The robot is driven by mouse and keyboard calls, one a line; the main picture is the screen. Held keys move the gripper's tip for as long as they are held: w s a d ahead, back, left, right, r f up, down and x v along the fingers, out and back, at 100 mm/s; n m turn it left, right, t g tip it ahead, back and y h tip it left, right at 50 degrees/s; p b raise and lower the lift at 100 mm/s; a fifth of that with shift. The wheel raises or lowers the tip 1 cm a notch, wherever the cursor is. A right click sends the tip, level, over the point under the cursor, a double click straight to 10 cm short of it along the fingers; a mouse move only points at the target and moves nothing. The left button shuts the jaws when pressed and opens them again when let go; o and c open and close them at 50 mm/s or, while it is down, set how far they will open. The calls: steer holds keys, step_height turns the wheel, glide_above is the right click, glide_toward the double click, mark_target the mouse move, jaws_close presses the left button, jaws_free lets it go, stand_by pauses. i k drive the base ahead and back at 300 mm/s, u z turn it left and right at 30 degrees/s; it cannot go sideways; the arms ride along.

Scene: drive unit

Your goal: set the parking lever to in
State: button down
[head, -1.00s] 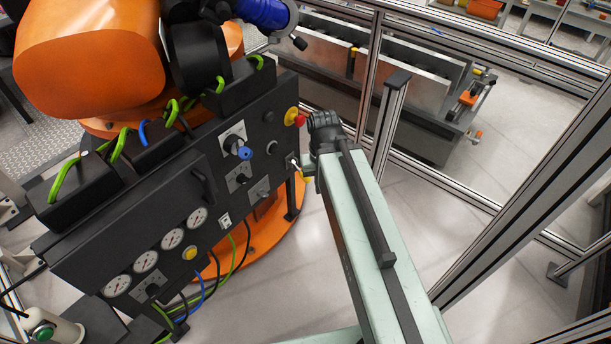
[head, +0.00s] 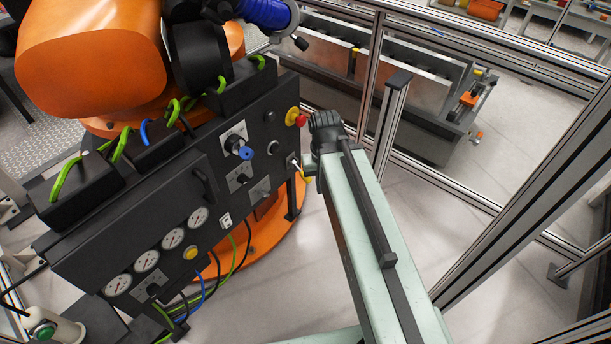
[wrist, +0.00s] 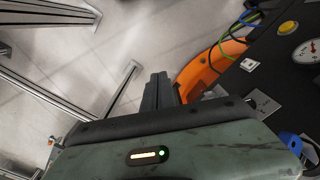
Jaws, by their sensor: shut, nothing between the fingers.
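The black control panel (head: 180,225) fills the left of the head view. A short pale metal stick (head: 294,162) stands out at its right end and may be the parking lever; no label is readable. A yellow piece (head: 306,178) shows just below it; I cannot tell whether it belongs to the stick or my arm. My wrist end is right beside this stick, and the fingertips are hidden in the head view. In the wrist view my gripper (wrist: 158,92) is shut and empty, its dark fingers left of the panel over the pale floor. Contact with the stick cannot be seen.
A blue knob (head: 245,153), a red knob on a yellow base (head: 297,118) and several gauges (head: 199,217) sit on the panel. The orange robot (head: 90,55) stands behind it. A metal fence post (head: 390,125) is close right of my wrist.

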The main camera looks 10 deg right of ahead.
mark_target(307, 181)
steer(key=k, duration=1)
steer(key=u, duration=0.8)
steer(key=i, duration=0.95)
steer(key=u, duration=0.1)
